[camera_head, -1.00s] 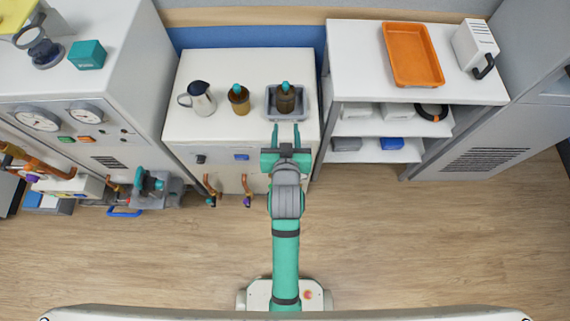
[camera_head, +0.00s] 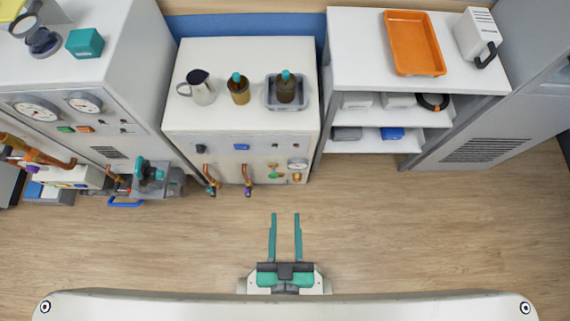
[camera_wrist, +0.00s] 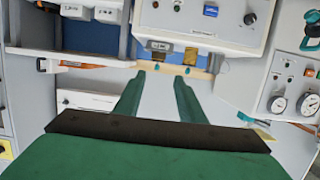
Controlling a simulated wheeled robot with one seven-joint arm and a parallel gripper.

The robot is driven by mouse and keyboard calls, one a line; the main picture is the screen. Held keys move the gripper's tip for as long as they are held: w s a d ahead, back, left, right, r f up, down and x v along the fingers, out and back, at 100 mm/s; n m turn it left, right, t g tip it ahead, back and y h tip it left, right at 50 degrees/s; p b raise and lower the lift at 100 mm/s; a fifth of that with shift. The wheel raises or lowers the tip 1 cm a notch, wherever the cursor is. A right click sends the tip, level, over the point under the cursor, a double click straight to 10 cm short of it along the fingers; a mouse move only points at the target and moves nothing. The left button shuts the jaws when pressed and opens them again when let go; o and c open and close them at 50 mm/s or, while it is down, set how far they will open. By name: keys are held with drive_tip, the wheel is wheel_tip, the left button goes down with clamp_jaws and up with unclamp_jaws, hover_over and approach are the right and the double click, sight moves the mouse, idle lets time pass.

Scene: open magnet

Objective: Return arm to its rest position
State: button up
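My gripper (camera_head: 285,237) is low in the head view, over the wooden floor and close to my own body. Its two teal fingers are parallel with a clear gap between them, and nothing is held. In the wrist view the fingers (camera_wrist: 158,97) are also apart and empty. The arm is drawn back, and its links are mostly hidden behind the gripper. The gripper is well apart from the white cabinet.
On the white cabinet (camera_head: 232,55) stand a jug (camera_head: 200,88), a brown bottle (camera_head: 239,90) and a grey tray (camera_head: 271,101) holding another dark bottle (camera_head: 286,89). Right is a shelf with an orange tray (camera_head: 413,44). The floor (camera_head: 400,240) around the gripper is clear.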

drive_tip(key=shift+s+r, duration=0.35)
drive_tip(key=shift+s, duration=0.3)
